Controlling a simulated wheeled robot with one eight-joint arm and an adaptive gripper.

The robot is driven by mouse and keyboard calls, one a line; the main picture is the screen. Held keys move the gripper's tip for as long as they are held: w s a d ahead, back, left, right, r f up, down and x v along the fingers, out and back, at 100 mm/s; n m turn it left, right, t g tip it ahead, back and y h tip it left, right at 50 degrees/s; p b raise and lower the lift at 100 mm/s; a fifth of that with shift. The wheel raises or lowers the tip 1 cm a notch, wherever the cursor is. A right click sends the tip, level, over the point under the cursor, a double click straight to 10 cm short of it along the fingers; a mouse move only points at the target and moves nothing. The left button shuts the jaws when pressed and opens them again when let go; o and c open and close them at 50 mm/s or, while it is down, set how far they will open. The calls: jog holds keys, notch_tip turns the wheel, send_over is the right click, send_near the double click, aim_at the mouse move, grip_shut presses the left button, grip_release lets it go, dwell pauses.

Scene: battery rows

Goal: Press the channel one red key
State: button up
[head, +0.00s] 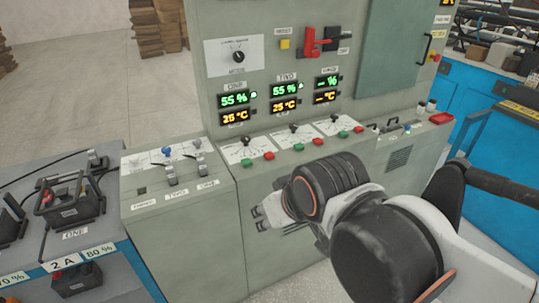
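The sloped console (226,146) carries three dial plates, each with a green and a red key in front. The left pair has a green key (246,162) and a red key (269,156). The middle pair has a red key (318,141), and the right pair has another red key (358,129). The small labels above the displays are blurred; the middle one seems to read TWO. My gripper (261,218) seems to be at the end of the arm, low before the cabinet front, below the keys and apart from them. Its finger opening is unclear.
The left displays (236,99) and middle displays show 55 % and 25 °C; the right ones show dashes. A large red switch (313,43) is above. A lever box (177,179) stands left, beside a battery bench (100,233). My arm hides part of the cabinet front.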

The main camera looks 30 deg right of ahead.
grip_shut()
dwell(1.3)
